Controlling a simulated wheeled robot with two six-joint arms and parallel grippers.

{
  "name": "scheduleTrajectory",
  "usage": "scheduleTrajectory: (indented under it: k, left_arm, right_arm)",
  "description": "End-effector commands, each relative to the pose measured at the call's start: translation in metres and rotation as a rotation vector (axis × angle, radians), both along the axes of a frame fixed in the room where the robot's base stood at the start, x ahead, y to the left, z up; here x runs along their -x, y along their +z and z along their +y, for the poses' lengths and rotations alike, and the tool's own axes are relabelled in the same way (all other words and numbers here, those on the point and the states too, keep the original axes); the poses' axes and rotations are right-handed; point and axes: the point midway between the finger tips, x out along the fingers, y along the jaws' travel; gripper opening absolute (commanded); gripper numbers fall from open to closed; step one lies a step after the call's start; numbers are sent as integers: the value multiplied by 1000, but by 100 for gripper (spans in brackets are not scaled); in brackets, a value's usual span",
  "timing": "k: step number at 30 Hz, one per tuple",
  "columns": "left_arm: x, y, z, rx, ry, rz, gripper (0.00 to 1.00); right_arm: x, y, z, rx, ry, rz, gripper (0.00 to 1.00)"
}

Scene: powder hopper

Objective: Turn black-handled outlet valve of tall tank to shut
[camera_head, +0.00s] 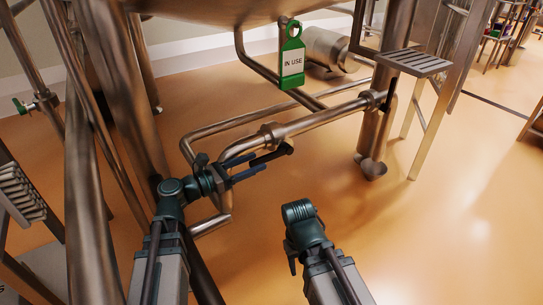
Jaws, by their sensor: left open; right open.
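The underside of the tall tank (215,10) shows at the top, with steel outlet piping below it. A black valve handle (274,154) sticks out beside the pipe joint (270,134), lying slightly aslant and close to the line of the pipe. My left gripper (257,163) is open, its two blue-grey fingers pointing right. Its fingertips are at the left end of the black handle; I cannot tell whether they touch it. My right gripper (299,212) is below and apart from the pipe, holding nothing visible; its fingertips are mostly hidden.
A green "IN USE" tag (292,60) hangs above the pipe. Another dark handle (390,92) is on the pipe's right end by a steel leg (374,130). A slatted step (413,63) stands at right. Steel posts crowd the left. The orange floor (450,220) at right is clear.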

Motion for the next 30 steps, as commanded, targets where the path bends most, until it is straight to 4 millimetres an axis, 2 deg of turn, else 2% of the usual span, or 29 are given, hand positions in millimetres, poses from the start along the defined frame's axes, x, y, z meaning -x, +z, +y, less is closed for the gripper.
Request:
scheduleTrajectory:
  k: [3,10,16,24,26,30]
  left_arm:
    - [-16,0,-20,0,-4,0,56]
    - [-33,0,-45,-1,-2,-1,56]
    - [-38,0,-53,-1,-1,-1,56]
    - [-39,0,-54,-1,0,-1,56]
    - [-39,0,-54,-1,0,0,49]
    - [-39,0,-54,-1,0,0,24]
  right_arm:
    - [0,0,0,0,0,0,50]
    - [0,0,0,0,0,0,50]
    - [0,0,0,0,0,0,50]
    - [0,0,0,0,0,0,50]
    - [0,0,0,0,0,0,50]
    - [0,0,0,0,0,0,50]
